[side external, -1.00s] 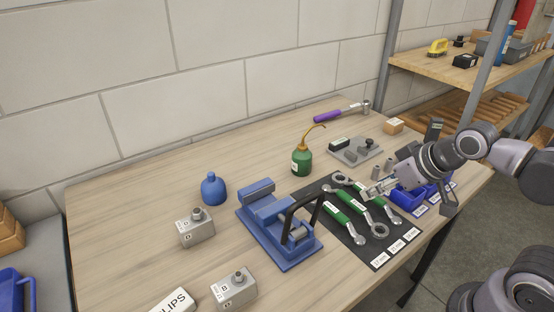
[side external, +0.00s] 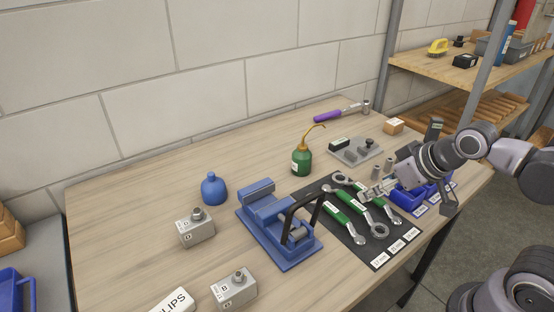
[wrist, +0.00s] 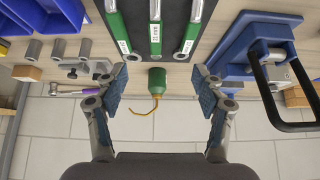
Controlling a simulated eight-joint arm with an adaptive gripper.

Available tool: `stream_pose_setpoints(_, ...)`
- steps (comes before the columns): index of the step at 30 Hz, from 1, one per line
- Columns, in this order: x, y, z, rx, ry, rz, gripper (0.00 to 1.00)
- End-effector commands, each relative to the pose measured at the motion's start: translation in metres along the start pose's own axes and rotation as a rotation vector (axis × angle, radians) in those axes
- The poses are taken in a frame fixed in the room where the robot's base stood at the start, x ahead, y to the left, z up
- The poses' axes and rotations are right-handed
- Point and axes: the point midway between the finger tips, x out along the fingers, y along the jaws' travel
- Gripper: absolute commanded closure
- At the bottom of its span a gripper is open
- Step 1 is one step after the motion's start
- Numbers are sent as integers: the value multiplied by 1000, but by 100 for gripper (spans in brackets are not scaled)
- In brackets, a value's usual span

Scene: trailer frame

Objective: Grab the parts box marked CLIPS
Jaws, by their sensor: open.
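The white parts box marked CLIPS (side external: 174,302) is at the bottom edge of the side external view, near the table's front left. Only its upper part with the "LIPS" lettering shows; the rest is cut off by the frame. I do not make it out in the wrist view.
A blue vise (side external: 280,225) with a black handle stands between my gripper and the box. Green-handled wrenches lie on a black mat (side external: 380,256). Grey blocks (side external: 196,228) and (side external: 234,288), a blue bottle (side external: 214,189) and a green oil can (side external: 301,162) stand around.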

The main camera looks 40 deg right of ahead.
Motion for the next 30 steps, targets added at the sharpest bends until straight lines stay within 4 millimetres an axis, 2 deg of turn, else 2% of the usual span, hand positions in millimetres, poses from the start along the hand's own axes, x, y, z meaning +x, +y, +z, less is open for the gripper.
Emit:
stream_pose_setpoints(5,-11,0,-8,0,0,0,31)
stream_pose_setpoints(15,-53,-2,-40,-12,-5,-5,31)
stream_pose_setpoints(23,-56,-36,-72,-197,-62,-73,31)
stream_pose_setpoints(26,-57,-54,-86,-286,-87,-106,31)
stream_pose_setpoints(30,-55,-89,-109,-448,-129,-166,31)
